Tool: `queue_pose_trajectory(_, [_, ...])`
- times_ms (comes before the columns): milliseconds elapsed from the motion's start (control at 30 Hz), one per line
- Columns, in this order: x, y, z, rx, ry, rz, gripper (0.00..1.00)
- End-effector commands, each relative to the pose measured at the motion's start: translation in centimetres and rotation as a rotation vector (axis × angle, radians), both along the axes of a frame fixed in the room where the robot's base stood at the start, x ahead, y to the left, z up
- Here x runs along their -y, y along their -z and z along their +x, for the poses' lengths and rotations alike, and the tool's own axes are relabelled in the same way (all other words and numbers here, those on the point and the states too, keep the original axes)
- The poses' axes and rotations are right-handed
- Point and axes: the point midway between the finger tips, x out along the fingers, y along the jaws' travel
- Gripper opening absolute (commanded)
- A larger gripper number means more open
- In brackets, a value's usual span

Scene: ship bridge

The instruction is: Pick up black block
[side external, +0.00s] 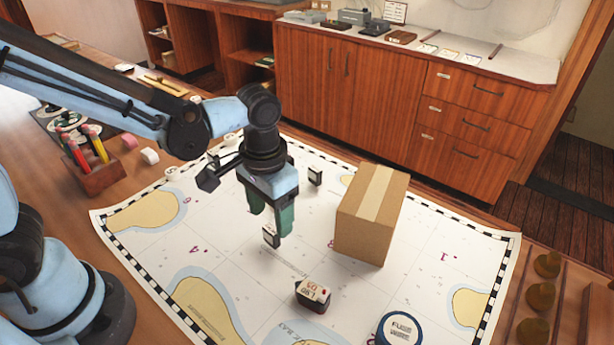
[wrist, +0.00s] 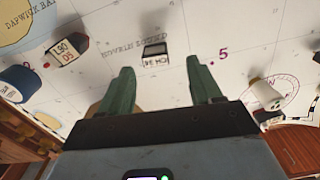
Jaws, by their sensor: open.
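A small black block (wrist: 155,49) with a white lettered label lies on the chart, just beyond and between my fingertips in the wrist view. In the side view the block (side external: 270,238) shows right by my fingers, partly hidden by them. My gripper (side external: 268,225) points down over the chart. Its two green fingers are spread in the wrist view (wrist: 158,75), with nothing between them. I cannot tell the exact height of the fingertips above the chart.
A cardboard box (side external: 369,222) stands close to the right of my gripper. A dark block with a white label (side external: 313,294) and a blue round container (side external: 399,328) are nearer the camera. Another small block (side external: 315,176) is behind. A pen holder (side external: 94,175) stands left.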

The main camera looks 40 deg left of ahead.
Motion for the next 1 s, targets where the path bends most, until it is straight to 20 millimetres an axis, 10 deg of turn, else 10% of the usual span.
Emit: queue_pose_trajectory(1000, [0.4,5.6,-0.6,0.002,-0.001,0.000,0.59])
